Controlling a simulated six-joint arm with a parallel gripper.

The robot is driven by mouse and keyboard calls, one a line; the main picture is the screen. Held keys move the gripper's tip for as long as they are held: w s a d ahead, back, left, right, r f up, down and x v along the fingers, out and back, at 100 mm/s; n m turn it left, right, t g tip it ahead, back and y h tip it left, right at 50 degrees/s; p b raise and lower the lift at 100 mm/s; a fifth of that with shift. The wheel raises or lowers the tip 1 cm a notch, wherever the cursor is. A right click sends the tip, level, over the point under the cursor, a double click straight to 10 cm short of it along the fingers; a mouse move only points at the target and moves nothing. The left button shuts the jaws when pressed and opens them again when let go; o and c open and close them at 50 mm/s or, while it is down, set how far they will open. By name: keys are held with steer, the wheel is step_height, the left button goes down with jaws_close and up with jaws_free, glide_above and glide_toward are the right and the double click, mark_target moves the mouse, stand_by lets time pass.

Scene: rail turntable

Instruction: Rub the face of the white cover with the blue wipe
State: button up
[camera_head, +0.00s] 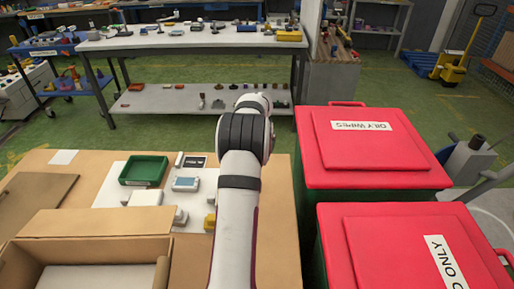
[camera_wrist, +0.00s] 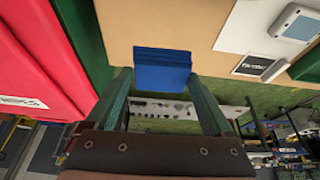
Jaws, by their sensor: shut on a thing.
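My gripper (camera_wrist: 160,80) is shut on the blue wipe (camera_wrist: 162,62), a folded blue block between the two green fingers in the wrist view. The wipe shows against the tan tabletop (camera_wrist: 175,22); I cannot tell whether it touches it. In the head view my arm hides the gripper and wipe. Several white items lie on the white mat (camera_head: 112,190), among them a white block (camera_head: 145,198) and a device with a grey-blue screen (camera_head: 186,184), also in the wrist view (camera_wrist: 297,22). I cannot tell which one is the white cover.
A green tray (camera_head: 143,182) sits on the mat near a dark card (camera_head: 195,161) and a yellow item (camera_head: 210,222). An open cardboard box (camera_head: 105,249) stands at the front left. Two red-lidded bins (camera_head: 375,175) stand right of the table.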

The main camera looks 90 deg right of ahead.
steer(key=shift+w, duration=0.1)
steer(key=shift+c, duration=1.2)
steer(key=w+a+f+m+g, duration=0.15)
steer(key=w+m, duration=0.25)
steer(key=w, duration=0.7)
steer(key=m+g+y, duration=0.1)
steer(key=m+g, duration=0.1)
steer(key=m, duration=0.3)
glide_above(197, 184)
steer(key=shift+d+f, duration=0.1)
steer(key=shift+f, duration=2.5)
step_height(197, 184, down, 2)
steer(key=shift+w+f, duration=0.1)
steer(key=shift+f, duration=0.05)
steer(key=shift+w, duration=0.85)
steer(key=shift+c, duration=0.7)
steer(key=shift+w+d, duration=0.1)
steer(key=shift+w, duration=3.3)
steer(key=shift+s, duration=4.3)
step_height(197, 184, up, 8)
steer(key=shift+r, duration=0.2)
